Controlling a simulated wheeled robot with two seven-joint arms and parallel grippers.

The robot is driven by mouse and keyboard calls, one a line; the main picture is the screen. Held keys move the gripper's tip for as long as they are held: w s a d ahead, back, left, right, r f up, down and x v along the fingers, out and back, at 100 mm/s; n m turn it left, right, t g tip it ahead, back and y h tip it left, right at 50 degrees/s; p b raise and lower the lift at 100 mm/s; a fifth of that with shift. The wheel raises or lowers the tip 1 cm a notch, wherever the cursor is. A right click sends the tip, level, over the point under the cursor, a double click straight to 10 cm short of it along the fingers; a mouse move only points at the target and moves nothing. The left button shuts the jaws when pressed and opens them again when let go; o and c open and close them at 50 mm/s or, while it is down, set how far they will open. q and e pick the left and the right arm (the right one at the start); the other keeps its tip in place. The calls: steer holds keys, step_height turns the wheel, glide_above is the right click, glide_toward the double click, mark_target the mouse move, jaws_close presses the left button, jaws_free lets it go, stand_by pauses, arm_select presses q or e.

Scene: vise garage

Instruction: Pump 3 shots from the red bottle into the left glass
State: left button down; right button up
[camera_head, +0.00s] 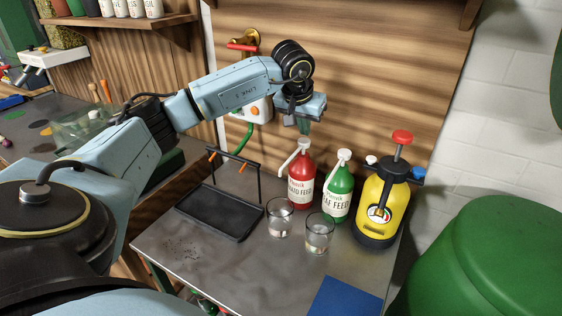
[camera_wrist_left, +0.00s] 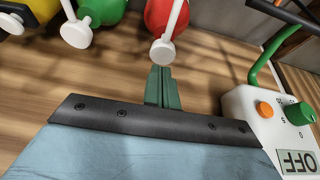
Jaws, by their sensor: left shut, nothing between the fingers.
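The red bottle (camera_head: 301,181) with a white pump stands upright on the metal table, left of a green bottle (camera_head: 338,194). The left glass (camera_head: 280,217) stands in front of the red bottle and holds a little clear content. The right glass (camera_head: 319,233) stands beside it. My left gripper (camera_head: 303,124) is shut and empty, just above the red bottle's pump head. In the left wrist view, the shut fingers (camera_wrist_left: 162,88) are close to the red bottle's white pump head (camera_wrist_left: 163,52); I cannot tell whether they touch. My right gripper is not in view.
A yellow sprayer (camera_head: 383,205) with a red handle stands right of the green bottle. A black tray (camera_head: 220,212) lies to the left. A blue mat (camera_head: 345,299) is at the front edge. A control box (camera_head: 257,109) hangs on the wall behind.

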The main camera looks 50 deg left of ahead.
mark_target(304, 141)
arm_select(q)
steer(key=shift+f, duration=0.1)
stand_by(0.6)
steer(key=shift+s+f+b, duration=0.1)
steer(key=shift+f+b, duration=0.65)
steer(key=shift+f, duration=0.75)
steer(key=shift+r, duration=0.15)
steer(key=shift+r+p, duration=1.25)
steer(key=shift+r, duration=0.1)
steer(key=shift+f, duration=0.2)
